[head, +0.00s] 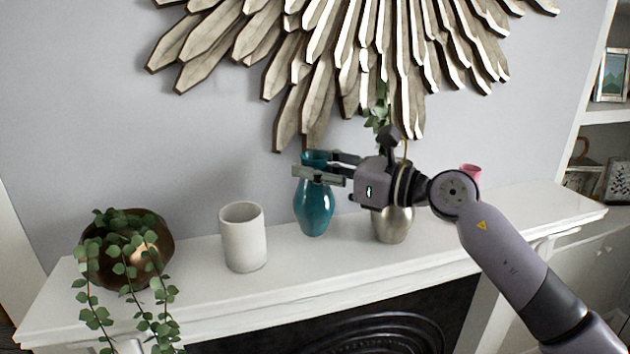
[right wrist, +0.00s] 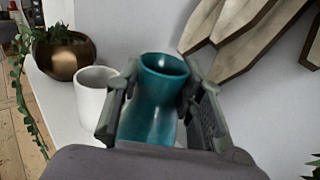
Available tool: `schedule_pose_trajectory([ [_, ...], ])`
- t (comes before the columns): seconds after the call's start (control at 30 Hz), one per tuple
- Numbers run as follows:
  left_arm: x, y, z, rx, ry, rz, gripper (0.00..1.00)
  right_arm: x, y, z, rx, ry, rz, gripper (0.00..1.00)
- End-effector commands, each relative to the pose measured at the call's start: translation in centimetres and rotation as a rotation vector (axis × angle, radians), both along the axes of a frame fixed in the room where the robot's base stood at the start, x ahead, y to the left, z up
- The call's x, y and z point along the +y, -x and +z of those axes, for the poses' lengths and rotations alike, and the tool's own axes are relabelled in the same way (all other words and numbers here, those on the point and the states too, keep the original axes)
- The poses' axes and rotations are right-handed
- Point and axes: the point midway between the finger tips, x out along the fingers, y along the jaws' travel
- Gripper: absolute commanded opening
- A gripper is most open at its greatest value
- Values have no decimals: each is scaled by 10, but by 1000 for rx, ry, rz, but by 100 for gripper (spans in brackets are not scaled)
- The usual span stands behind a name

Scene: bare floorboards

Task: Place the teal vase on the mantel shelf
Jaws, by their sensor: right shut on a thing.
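The teal vase (head: 315,208) is upright at the mantel shelf (head: 190,283), between a white cup and a silver vase. Its base appears to be at the shelf top; I cannot tell for certain whether it touches. My right gripper (head: 315,171) is shut on the vase's neck, reaching in from the right. In the right wrist view the vase (right wrist: 155,105) stands between the two fingers (right wrist: 155,108), its open mouth facing up. My left gripper is in neither view.
A white cup (head: 243,238) stands left of the vase. A copper bowl (head: 150,255) with a trailing plant is at the far left. A silver vase (head: 392,226) is close on the right, partly behind my arm. A pink vase (head: 471,172) stands farther right. A wooden sunburst (head: 300,90) hangs above.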

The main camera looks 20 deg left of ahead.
Motion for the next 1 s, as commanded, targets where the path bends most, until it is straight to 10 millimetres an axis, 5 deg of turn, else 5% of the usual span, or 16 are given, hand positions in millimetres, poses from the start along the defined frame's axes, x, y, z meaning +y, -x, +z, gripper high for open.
schedule_pose_trajectory([
  [0.3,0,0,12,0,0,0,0,0,0,-35,1,-3,0,0],
  [0.77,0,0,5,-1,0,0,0,0,0,-45,-1,-2,0,0],
  [0.8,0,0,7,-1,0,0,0,0,0,-44,0,0,0,37],
  [1.0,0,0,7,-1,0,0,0,0,0,-44,0,0,0,51],
])
